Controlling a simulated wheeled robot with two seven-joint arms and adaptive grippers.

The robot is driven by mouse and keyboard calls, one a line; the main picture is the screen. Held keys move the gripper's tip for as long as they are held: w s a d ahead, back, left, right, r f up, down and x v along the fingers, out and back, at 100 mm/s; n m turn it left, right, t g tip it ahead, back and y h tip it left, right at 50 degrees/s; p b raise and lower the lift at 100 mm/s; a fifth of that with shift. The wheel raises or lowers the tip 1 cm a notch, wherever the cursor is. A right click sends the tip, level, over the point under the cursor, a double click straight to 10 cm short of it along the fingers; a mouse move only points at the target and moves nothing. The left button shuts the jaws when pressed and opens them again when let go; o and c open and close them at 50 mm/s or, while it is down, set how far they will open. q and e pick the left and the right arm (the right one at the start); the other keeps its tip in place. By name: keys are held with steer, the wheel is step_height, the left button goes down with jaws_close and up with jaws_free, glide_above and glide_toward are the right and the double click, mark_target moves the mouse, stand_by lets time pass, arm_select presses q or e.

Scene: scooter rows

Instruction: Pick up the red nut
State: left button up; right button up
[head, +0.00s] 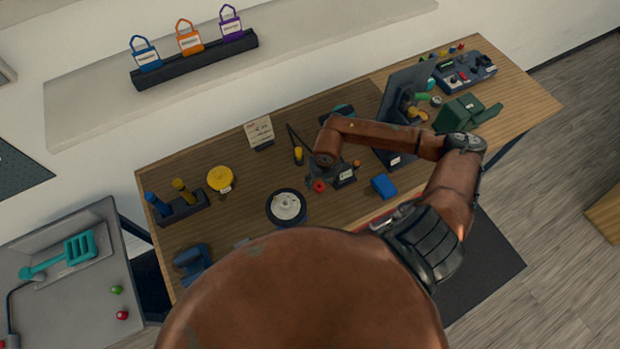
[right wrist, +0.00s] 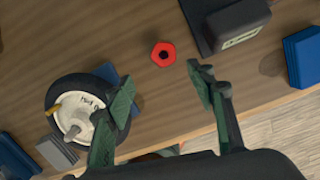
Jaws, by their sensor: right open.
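The red nut (head: 319,186) lies flat on the wooden workbench (head: 245,160), right of the wheel. In the right wrist view the nut (right wrist: 163,54) is a red ring with a dark hole, lying just beyond the gap between the fingertips. My right gripper (right wrist: 162,88) is open and empty, its two green-padded fingers spread apart. In the head view it hangs above the bench at the nut, partly hidden by its own arm. My left gripper is not in view.
A yellow round object (head: 220,179) lies farther left. Another red piece (head: 122,315) lies on the grey side table.

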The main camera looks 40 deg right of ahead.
mark_target(320, 186)
steer(key=shift+w+d+f+p, duration=0.15)
steer(key=shift+w+d+f, duration=0.2)
steer(key=shift+f, duration=0.2)
steer(key=shift+w+d+f+p, duration=0.15)
steer(key=shift+w+d+f, duration=0.15)
steer(key=shift+f, duration=0.2)
steer(key=shift+s+a+f, duration=0.1)
steer(key=shift+s+f, duration=0.15)
steer(key=f, duration=0.1)
steer(key=f+p, duration=0.2)
steer(key=shift+w+f, duration=0.15)
steer(key=shift+w, duration=0.15)
steer(key=shift+f, duration=0.9)
steer(key=shift+w, duration=0.1)
steer(key=c, duration=1)
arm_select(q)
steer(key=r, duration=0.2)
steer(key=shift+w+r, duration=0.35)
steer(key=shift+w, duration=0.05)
arm_select(e)
steer(key=shift+c, duration=0.4)
